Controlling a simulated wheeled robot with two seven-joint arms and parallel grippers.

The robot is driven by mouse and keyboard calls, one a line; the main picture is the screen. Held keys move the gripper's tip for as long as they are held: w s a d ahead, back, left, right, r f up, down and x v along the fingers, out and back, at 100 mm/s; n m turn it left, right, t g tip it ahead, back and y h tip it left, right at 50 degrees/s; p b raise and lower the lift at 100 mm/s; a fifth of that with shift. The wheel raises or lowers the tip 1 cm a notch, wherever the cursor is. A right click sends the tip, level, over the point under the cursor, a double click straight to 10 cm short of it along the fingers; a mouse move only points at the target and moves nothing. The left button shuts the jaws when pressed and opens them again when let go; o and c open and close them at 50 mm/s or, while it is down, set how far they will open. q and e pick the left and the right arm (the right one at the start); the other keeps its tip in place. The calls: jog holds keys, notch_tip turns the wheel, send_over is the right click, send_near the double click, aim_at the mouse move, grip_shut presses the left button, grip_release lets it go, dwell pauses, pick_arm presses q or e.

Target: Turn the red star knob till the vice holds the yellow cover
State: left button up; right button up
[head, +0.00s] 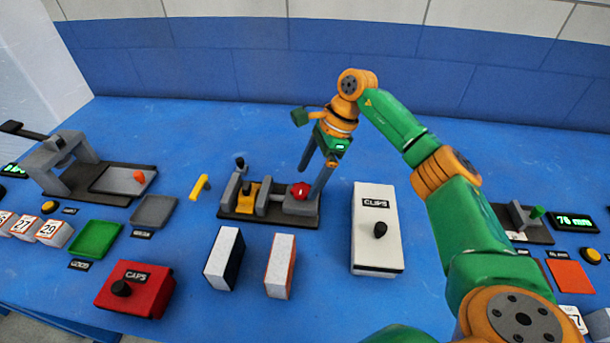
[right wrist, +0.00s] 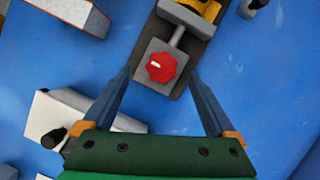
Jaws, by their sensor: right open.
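The red star knob (head: 300,191) sits on the grey end block of the vice (head: 276,210), on a dark base in the middle of the table. The yellow cover (head: 247,201) stands between the grey jaws of the vice; whether the jaws press on it I cannot tell. My right gripper (head: 310,183) points down over the knob, open, with a finger on either side. In the right wrist view the knob (right wrist: 161,67) shows between the fingertips, with a gap on both sides, so they look apart from it. My left gripper is not in view.
The white CLIPS box (head: 376,246) stands right of the vice. Two white-faced blocks (head: 224,256) (head: 280,264) stand in front of it. A small yellow piece (head: 200,187) lies left of it. The red CAPS box (head: 136,289) is at front left.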

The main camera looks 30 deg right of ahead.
aim_at(302, 188)
jog(key=shift+x, duration=1.25)
jog(key=shift+w+f, duration=0.15)
jog(key=shift+f, duration=0.2)
jog(key=shift+r, duration=0.1)
jog(key=c, duration=1.4)
jog(key=shift+o, duration=0.2)
